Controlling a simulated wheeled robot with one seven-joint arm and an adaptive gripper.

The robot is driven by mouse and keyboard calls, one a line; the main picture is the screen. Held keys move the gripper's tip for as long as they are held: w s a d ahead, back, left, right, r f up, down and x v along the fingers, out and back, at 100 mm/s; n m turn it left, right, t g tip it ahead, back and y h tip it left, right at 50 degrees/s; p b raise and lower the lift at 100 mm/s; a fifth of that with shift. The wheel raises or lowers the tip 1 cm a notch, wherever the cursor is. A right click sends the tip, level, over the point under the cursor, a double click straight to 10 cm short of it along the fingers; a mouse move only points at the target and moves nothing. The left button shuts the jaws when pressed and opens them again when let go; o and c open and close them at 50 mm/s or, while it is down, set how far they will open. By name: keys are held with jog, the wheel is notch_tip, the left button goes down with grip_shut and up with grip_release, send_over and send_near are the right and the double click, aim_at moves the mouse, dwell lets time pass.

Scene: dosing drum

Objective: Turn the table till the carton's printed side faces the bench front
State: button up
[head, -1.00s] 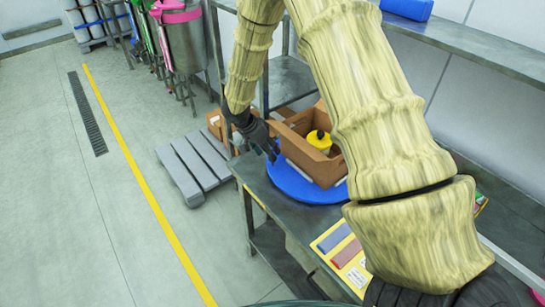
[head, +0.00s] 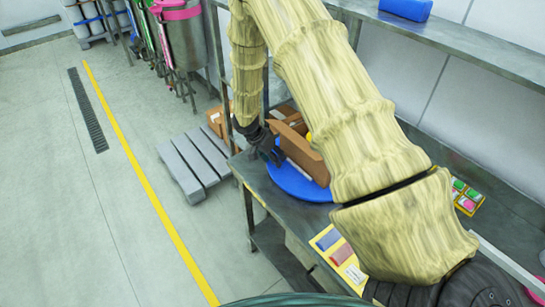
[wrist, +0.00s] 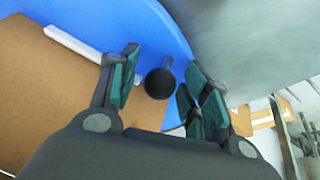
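The blue round table (head: 292,183) lies on the bench, with the brown open carton (head: 305,155) standing on it. My arm covers much of the carton and the table. I cannot make out a printed side. My gripper (head: 274,153) is low at the table's left rim, beside the carton. In the wrist view my gripper (wrist: 164,65) is open, its fingers on either side of a dark round knob (wrist: 160,84) at the blue table (wrist: 150,25). A gap shows on both sides of the knob. The carton (wrist: 40,90) fills the left of that view, near a white strip (wrist: 78,44).
A yellow-edged card with blue and red blocks (head: 340,250) lies on the bench (head: 290,220) in front. A tray of coloured pieces (head: 466,196) sits to the right. A shelf with a blue box (head: 405,9) runs above. A grey pallet (head: 195,160) stands on the floor left.

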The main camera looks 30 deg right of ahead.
grip_shut()
jog(key=shift+w+d, duration=0.1)
jog(key=shift+w+d+m+g, duration=0.3)
jog(key=shift+w+d+m, duration=0.35)
jog(key=shift+w, duration=0.25)
jog(key=shift+w+d+m+g, duration=0.3)
jog(key=shift+w+d+m, duration=0.15)
jog(key=shift+w+m, duration=0.35)
jog(key=shift+w+d+f+m+g+y+b, duration=0.1)
jog(key=shift+w+d+m+g+y+b, duration=0.25)
jog(key=shift+w+d+m+b, duration=0.95)
jog(key=shift+w+d+m, duration=0.15)
jog(key=shift+w+d, duration=0.15)
jog(key=shift+w+d+f+m+g+y+b, duration=0.1)
jog(key=shift+w+d+m+g+y+b, duration=0.25)
jog(key=shift+d+m+b, duration=0.35)
jog(key=shift+w+d+m+g+y+b, duration=0.2)
jog(key=shift+w+d+m+b, duration=0.25)
jog(key=shift+d, duration=0.4)
jog(key=shift+w+d+m+g+y+b, duration=0.1)
jog(key=shift+w+d+m+y+b, duration=0.1)
jog(key=shift+d+m+b, duration=0.35)
jog(key=shift+w+d+m+g+y+b, duration=0.15)
jog(key=shift+d+m+b, duration=0.15)
jog(key=shift+d, duration=0.4)
jog(key=shift+w+d+m+g+y+b, duration=0.1)
jog(key=shift+w+d+m+y+b, duration=0.1)
jog(key=shift+d+m+b, duration=0.3)
jog(key=shift+d, duration=0.2)
